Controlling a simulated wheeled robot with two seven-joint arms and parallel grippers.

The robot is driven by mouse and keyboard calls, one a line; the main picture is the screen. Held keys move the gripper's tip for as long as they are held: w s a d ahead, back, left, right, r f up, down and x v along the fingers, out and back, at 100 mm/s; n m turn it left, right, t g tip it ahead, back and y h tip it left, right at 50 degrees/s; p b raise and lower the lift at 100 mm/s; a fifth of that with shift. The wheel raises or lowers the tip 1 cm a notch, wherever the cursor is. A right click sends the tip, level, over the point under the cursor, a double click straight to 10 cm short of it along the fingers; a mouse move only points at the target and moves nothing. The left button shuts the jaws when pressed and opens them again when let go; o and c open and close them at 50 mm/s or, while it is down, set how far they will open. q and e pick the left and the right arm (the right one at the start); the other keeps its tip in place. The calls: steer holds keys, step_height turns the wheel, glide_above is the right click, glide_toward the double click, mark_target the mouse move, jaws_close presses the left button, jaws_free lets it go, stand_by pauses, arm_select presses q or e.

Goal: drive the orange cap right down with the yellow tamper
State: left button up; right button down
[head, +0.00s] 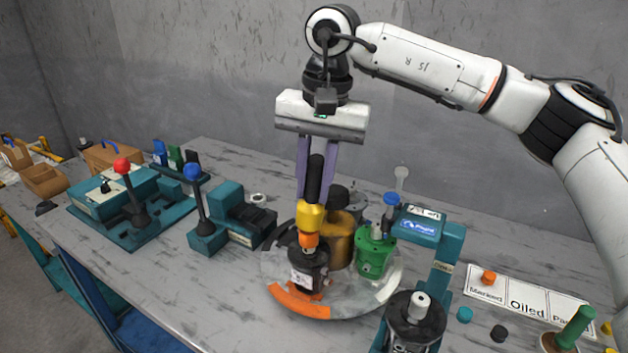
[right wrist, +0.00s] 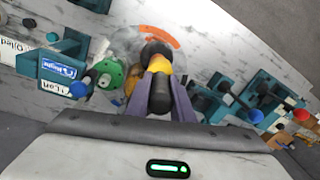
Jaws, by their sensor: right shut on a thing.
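The yellow tamper (head: 311,216) has a black handle (head: 315,178) and stands upright, yellow head down. My right gripper (head: 316,190) is shut on its black handle; in the right wrist view the tamper (right wrist: 160,66) points away between the fingers. The orange cap (head: 309,241) sits on top of a black motor (head: 308,267), directly under the tamper head. The head appears to touch the cap or hover just above it; I cannot tell which. The cap is hidden in the right wrist view. My left gripper is not in view.
The motor stands on a round turntable (head: 345,300) with a bronze unit (head: 341,240) and a green unit (head: 374,252). A teal press (head: 447,262) stands right, lever fixtures (head: 203,232) left. A labelled mat (head: 525,305) with an orange cap (head: 488,277) lies at right.

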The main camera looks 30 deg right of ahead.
steer(key=shift+f, duration=0.5)
steer(key=shift+r+p, duration=1.65)
steer(key=shift+r, duration=0.25)
